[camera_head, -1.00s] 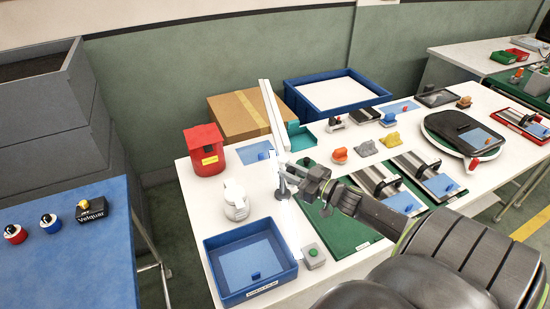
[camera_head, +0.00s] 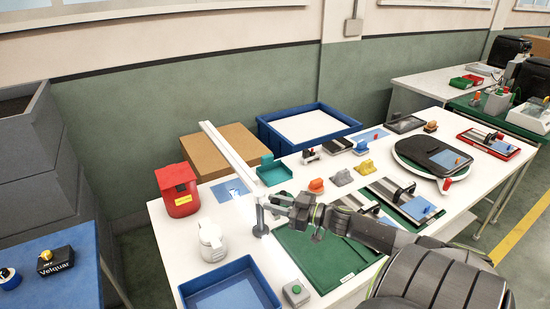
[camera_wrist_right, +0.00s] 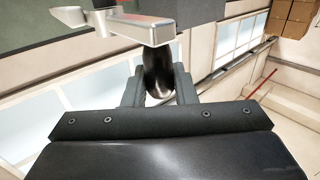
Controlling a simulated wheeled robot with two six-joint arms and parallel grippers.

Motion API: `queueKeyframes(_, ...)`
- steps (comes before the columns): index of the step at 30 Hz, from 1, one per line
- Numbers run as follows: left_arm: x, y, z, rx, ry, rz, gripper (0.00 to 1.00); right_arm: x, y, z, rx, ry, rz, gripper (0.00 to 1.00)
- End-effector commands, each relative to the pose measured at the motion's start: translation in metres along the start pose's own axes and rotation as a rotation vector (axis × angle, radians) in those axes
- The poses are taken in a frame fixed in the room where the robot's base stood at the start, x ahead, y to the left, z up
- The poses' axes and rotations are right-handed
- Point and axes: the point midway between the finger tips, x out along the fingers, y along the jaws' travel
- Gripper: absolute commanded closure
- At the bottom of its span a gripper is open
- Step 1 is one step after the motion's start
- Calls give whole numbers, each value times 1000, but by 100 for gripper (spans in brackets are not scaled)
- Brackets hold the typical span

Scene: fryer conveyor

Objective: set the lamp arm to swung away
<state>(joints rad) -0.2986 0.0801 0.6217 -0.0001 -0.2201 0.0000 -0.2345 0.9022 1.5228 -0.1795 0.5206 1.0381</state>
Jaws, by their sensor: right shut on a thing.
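The lamp arm (camera_head: 229,157) is a long white bar. My right gripper (camera_head: 284,204) is at the post end of the bar. In the right wrist view, its fingers (camera_wrist_right: 159,88) are shut on a dark rounded handle (camera_wrist_right: 158,70), below a pale metal link (camera_wrist_right: 120,25). The far end of the lamp arm is not clear in the wrist view. My left gripper is not in view.
A red box (camera_head: 178,190) and a white jug-like item (camera_head: 211,241) stand left of the post. A blue tray (camera_head: 268,283) and a grey button box (camera_head: 296,292) are in front.

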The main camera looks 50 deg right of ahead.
Motion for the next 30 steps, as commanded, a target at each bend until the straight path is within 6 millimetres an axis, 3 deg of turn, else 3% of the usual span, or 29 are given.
queueKeyframes(3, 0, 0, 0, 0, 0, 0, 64, 1, 2, -2, -1, 1, 3, 100)
queueKeyframes(4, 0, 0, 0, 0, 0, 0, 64, 1, 2, -2, -1, 2, 3, 73)
queueKeyframes(8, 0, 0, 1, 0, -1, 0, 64, 1, 1, -2, -1, 1, 2, 56)
queueKeyframes(20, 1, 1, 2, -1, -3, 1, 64, -5, 0, 0, -2, -1, 0, 55)
queueKeyframes(26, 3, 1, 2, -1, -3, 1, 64, -32, 0, 1, -1, -5, 0, 55)
queueKeyframes(30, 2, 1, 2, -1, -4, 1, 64, -60, 0, 1, 0, -6, 0, 55)
